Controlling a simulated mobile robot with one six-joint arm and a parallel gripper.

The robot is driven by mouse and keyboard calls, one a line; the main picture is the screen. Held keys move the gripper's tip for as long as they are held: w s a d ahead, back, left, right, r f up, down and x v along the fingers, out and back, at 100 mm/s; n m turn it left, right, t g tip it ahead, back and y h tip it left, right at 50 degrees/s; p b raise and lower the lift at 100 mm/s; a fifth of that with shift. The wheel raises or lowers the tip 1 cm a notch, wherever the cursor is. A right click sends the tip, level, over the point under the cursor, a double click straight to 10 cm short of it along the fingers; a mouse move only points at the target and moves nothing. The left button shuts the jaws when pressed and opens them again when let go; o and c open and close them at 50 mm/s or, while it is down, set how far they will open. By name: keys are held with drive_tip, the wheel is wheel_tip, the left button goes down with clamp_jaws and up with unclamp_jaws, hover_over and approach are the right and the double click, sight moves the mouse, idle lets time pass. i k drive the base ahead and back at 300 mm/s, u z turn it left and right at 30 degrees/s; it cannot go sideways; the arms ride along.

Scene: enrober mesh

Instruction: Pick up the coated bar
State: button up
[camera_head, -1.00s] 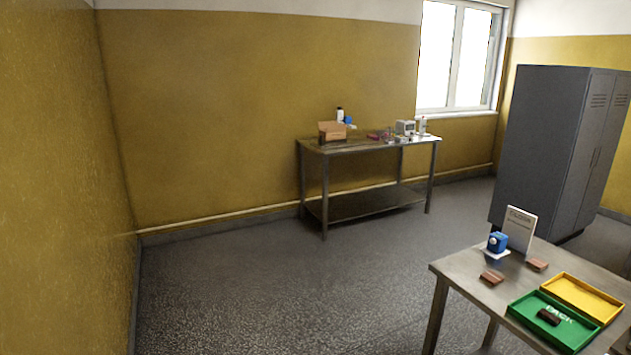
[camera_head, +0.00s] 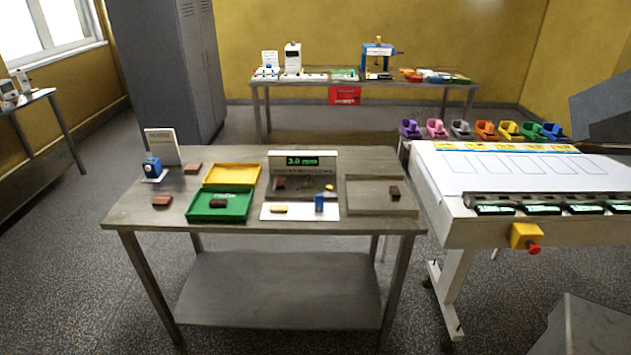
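Several small brown bars are on the near metal table (camera_head: 130,212). One dark bar (camera_head: 217,203) lies in the green tray (camera_head: 236,213), and another dark bar (camera_head: 395,193) is at the right, in a shallow grey-brown tray (camera_head: 365,208). Two lighter brown bars lie on the bare table at the left, one nearer (camera_head: 162,201) and one farther (camera_head: 193,168). A further brown piece (camera_head: 280,183) is by the display reading about 3.0 mm (camera_head: 303,161). I cannot tell which is the coated bar.
A yellow tray (camera_head: 232,174) adjoins the green one. A blue device (camera_head: 152,168) and an upright sign (camera_head: 162,146) stand at the left. A white conveyor-like machine (camera_head: 520,170) with a yellow-and-red button box (camera_head: 526,237) stands close on the right. Floor is open in front.

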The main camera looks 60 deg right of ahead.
sight(281, 180)
drive_tip(key=u, duration=0.75)
drive_tip(key=k, duration=0.1)
drive_tip(key=z, duration=2.45)
drive_tip(key=k, duration=0.6)
drive_tip(key=u, duration=0.05)
drive_tip(key=i, duration=0.6)
drive_tip(key=z, duration=0.05)
